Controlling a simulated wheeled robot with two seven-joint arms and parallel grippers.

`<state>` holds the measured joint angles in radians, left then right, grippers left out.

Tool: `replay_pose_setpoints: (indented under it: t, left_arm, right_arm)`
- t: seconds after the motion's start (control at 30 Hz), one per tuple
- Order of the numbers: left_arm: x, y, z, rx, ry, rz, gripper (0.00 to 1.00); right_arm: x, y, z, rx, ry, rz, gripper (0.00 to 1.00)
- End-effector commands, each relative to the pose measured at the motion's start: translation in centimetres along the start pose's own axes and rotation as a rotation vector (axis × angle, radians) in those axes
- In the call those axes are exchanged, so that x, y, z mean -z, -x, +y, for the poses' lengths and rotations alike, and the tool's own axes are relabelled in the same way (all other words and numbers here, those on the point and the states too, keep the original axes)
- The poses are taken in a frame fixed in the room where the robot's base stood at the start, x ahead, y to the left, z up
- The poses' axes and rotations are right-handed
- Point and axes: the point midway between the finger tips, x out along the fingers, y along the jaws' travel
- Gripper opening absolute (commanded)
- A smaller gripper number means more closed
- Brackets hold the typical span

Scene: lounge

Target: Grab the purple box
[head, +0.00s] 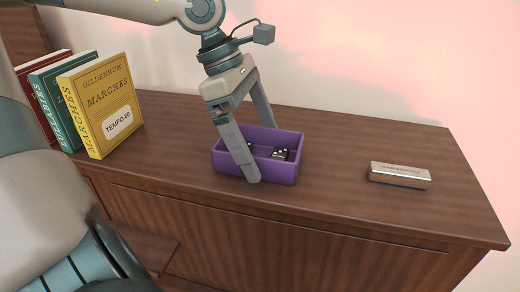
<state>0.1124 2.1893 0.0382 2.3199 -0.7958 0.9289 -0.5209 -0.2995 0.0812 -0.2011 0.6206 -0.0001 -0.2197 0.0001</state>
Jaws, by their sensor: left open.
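The purple box (279,169) is a small open-topped box standing on the wooden cabinet top. Black dice with white dots (282,154) lie inside it. My left gripper (261,154) points down at the box with its fingers spread open. One finger is in front of the box's near wall, and the other reaches toward the far side, its tip hidden behind or inside the box. I cannot tell whether either finger touches a wall. My right gripper does not show.
Three upright books, with a yellow one (103,108) in front, stand on the left of the cabinet top (338,150). The top is clear between box and harmonica. A wall is behind.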

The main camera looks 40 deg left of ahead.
Motion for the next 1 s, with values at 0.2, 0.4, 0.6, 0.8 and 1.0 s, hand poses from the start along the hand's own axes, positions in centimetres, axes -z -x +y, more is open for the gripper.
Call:
replay_pose_setpoints:
  t: [0.2, 0.4, 0.6, 0.8, 1.0]
  left_arm:
    - [0.0, -0.19, 0.01, -0.001, -0.001, -0.001, 1.0]
    - [0.0, -0.17, 0.02, -0.001, -0.001, 0.0, 1.0]
    - [-0.01, -0.16, 0.02, -0.001, -0.001, 0.0, 0.76]
    - [-0.03, -0.13, 0.03, -0.002, -0.001, -0.001, 0.52]
    - [-0.05, -0.08, 0.04, -0.002, -0.001, -0.001, 0.52]
  right_arm:
    - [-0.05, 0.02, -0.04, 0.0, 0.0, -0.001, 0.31]
    - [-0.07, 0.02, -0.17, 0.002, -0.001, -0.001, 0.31]
    - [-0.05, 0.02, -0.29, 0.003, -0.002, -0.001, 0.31]
    - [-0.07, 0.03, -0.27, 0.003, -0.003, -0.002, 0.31]
    - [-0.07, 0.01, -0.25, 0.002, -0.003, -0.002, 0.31]
